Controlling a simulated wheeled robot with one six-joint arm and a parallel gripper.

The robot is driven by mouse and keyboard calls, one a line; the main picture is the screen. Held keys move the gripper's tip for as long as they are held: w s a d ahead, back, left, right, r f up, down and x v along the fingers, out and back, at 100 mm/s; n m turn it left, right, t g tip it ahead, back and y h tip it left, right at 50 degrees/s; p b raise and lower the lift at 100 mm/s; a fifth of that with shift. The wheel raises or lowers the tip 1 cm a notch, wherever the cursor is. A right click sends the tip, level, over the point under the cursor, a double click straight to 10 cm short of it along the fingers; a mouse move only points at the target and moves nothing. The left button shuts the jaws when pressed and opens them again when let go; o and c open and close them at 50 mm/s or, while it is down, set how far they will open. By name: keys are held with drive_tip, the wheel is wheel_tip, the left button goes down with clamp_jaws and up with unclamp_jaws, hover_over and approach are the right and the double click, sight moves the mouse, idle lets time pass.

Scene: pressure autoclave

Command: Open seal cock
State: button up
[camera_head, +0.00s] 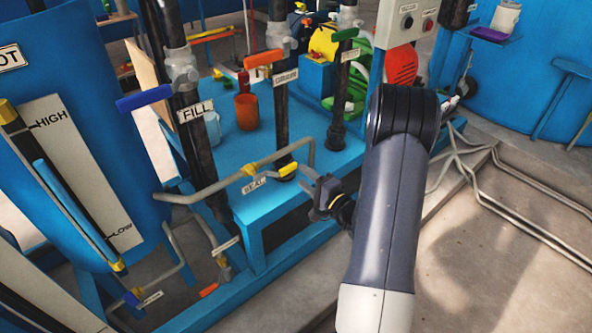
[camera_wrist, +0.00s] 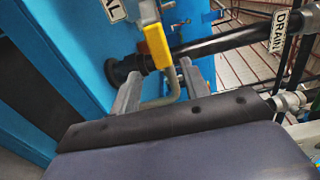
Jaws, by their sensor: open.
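The seal cock has a yellow lever handle (camera_head: 287,169) on a thin grey pipe, beside a white SEAL label (camera_head: 254,187). My gripper (camera_head: 312,192) is open and empty, just right of the handle's free end in the head view. In the wrist view, the yellow handle (camera_wrist: 158,45) points down between the fingertips of my gripper (camera_wrist: 160,72). Its end lies close to the line between the tips. No contact shows, and I cannot tell how deep the handle sits between the fingers. The end of the SEAL label (camera_wrist: 113,10) shows at the top.
A black vertical pipe with an orange handle (camera_head: 264,59) stands behind the seal cock. The FILL pipe with a blue handle (camera_head: 143,98) stands to the left. The blue bench (camera_head: 262,213) lies below.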

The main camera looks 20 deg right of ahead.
sight(294, 168)
drive_tip(key=v, duration=0.4)
drive_tip(key=shift+s+d, duration=0.1)
drive_tip(key=shift+s, duration=0.2)
drive_tip(key=x, duration=1.1)
drive_tip(key=shift+r, duration=0.15)
drive_tip(key=shift+s, duration=0.1)
